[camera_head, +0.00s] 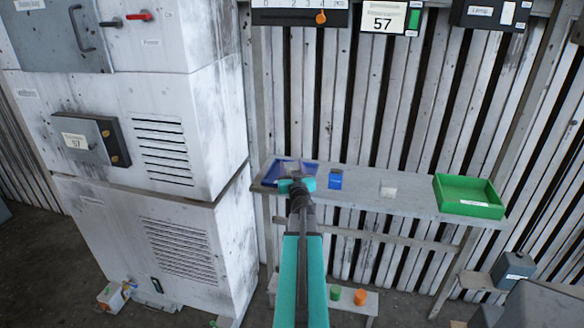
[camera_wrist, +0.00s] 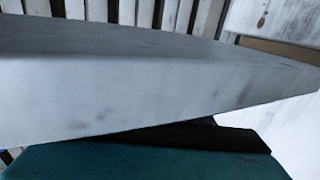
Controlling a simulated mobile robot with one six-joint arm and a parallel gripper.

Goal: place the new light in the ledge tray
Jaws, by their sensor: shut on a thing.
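My gripper (camera_head: 295,184) is over the blue tray (camera_head: 268,174) at the left end of the grey ledge (camera_head: 360,197). It is shut on a greyish thing (camera_head: 289,169), which I take to be the light, seen small and partly hidden by the gripper. Whether it touches the tray floor cannot be told. In the wrist view a pale grey slab (camera_wrist: 130,85) fills the middle, very close to the camera, above my teal gripper body (camera_wrist: 120,162) and a dark finger; I cannot tell whether it is the held thing or the ledge.
A blue box (camera_head: 335,180), a small white block (camera_head: 388,191) and a green tray (camera_head: 468,206) stand on the ledge, right of the blue tray. A tall white cabinet (camera_head: 215,130) stands close on the left. A low bench (camera_head: 348,308) with green and orange pieces is below.

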